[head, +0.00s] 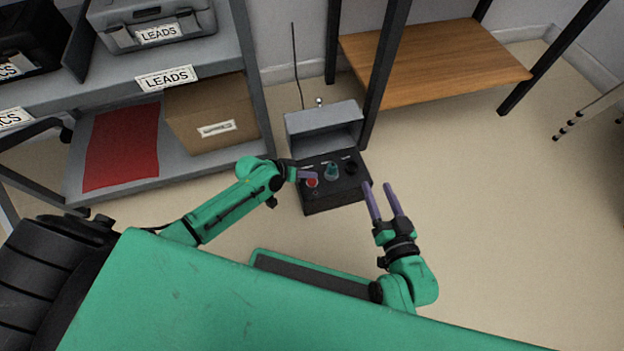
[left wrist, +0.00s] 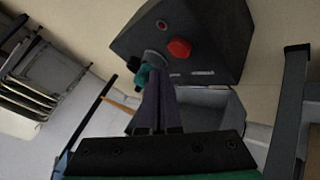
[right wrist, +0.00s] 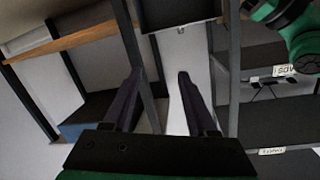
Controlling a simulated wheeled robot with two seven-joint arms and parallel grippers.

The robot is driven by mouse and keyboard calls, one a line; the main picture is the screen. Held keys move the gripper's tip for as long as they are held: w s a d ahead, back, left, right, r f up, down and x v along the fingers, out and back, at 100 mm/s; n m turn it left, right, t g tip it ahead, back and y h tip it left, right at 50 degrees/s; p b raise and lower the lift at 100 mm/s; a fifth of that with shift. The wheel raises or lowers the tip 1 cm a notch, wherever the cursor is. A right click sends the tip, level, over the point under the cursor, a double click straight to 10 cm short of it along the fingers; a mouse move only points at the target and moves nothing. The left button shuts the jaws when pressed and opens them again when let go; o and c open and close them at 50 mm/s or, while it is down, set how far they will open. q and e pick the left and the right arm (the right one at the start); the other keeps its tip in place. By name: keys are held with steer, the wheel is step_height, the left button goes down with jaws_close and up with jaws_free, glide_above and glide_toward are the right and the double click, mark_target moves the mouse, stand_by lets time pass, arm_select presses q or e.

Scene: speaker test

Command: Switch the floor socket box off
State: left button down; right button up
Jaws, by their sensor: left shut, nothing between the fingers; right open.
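The floor socket box (head: 335,198) is dark and stands on the floor with its grey lid (head: 325,118) raised. Its top carries a red button (head: 312,183), a teal part (head: 331,171) and a black round part (head: 350,168). My left gripper (head: 314,176) is shut and empty, its tips just above or at the red button; contact is unclear. In the left wrist view the red button (left wrist: 179,49) shows beside the shut fingers (left wrist: 155,100), with the teal part (left wrist: 142,76) partly hidden. My right gripper (head: 379,186) is open and empty, right of the box.
A grey shelf unit with a cardboard carton (head: 212,113), a red mat (head: 122,147) and a grey case (head: 150,25) stands at the left. A wooden shelf (head: 435,62) on dark posts stands behind right. Floor to the right (head: 500,200) is clear.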

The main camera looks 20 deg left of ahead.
mark_target(309, 184)
arm_select(q)
steer(key=shift+r+p, duration=0.4)
step_height(309, 184, up, 3)
steer(key=p, duration=0.3)
steer(key=shift+f, duration=0.1)
steer(key=shift+r, duration=0.2)
steer(key=shift+f, duration=0.15)
arm_select(e)
steer(key=s+f+g, duration=0.2)
steer(key=s+g, duration=0.1)
steer(key=s, duration=0.2)
steer(key=shift+s+a+f, duration=0.15)
steer(key=shift+s+f, duration=0.2)
steer(key=shift+f, duration=0.05)
